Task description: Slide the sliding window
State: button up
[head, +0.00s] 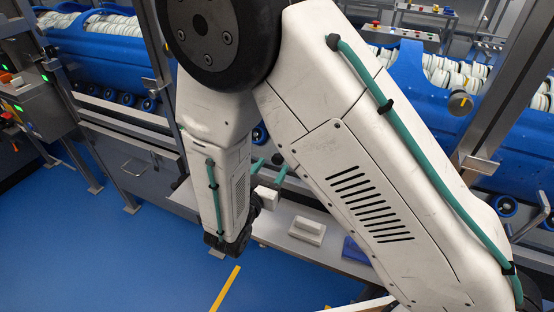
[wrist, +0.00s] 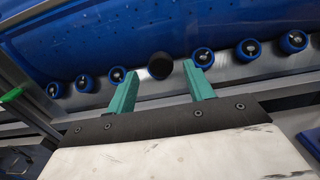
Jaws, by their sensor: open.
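My gripper (head: 270,168) points toward the tub line in the head view, low in front of the near rail. In the wrist view my gripper (wrist: 160,82) has its two teal fingers wide apart, with nothing held. A round black knob (wrist: 160,65) shows between and just beyond the fingertips; I cannot tell whether it is touched. I cannot make out a window pane clearly. Metal posts (head: 510,85) stand in front of the blue tubs (head: 420,75), and a dark knob with a yellowish face (head: 459,101) shows near the right post. My arm hides the middle.
A blue tub (wrist: 110,40) on several small blue wheels fills the wrist view's top. A bench (head: 275,232) below my gripper carries a white block (head: 307,230) and a blue item (head: 355,250). A control box (head: 35,105) is at left. Blue floor is clear at lower left.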

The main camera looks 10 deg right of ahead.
aim_at(276, 161)
jog(key=shift+x, duration=2.2)
grip_shut()
jog(key=shift+s, duration=0.1)
